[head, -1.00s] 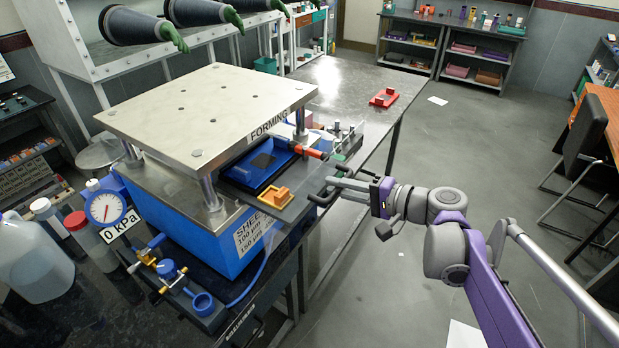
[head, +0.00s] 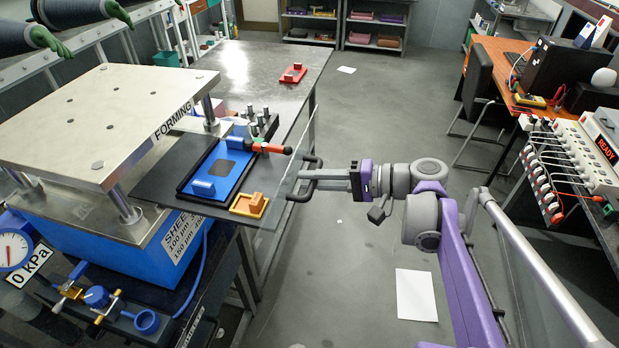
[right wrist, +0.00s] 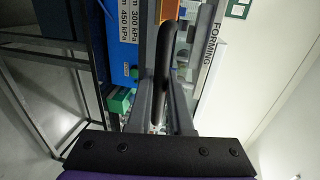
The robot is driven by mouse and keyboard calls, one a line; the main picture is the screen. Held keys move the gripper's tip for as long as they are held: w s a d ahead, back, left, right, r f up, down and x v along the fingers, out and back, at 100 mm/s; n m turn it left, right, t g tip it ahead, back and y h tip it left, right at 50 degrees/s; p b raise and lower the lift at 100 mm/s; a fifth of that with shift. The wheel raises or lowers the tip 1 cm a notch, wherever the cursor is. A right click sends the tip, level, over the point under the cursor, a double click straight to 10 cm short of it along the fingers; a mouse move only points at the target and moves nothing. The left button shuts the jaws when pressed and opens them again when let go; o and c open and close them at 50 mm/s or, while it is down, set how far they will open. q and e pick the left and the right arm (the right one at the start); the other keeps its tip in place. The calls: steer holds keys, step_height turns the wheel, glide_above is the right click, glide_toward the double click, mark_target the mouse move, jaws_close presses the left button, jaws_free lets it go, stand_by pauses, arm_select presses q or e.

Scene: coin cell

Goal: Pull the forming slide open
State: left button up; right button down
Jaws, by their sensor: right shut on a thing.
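The forming slide (head: 155,182) is a dark flat plate that sticks out to the right from under the pale press top marked FORMING (head: 85,125). On it a blue tray (head: 205,180) with a small dark square piece lies clear of the press top. A black handle (head: 294,194) is at the slide's right end; in the right wrist view the handle (right wrist: 164,45) runs between my fingers. My right gripper (head: 306,180) is shut on this handle. The grip itself is partly hidden. My left gripper is not in view.
A small yellow-orange block (head: 250,205) sits at the slide's front corner, and a red-orange bar (head: 265,148) beside the tray. A red item (head: 293,73) lies on the back bench. Open floor (head: 350,240) is right of the slide.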

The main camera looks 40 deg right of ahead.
steer(key=c, duration=0.8)
jaws_free()
steer(key=shift+c, duration=0.2)
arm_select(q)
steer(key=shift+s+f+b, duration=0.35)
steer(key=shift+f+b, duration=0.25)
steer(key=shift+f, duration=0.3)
arm_select(e)
steer(key=v, duration=1.1)
steer(key=shift+f, duration=0.1)
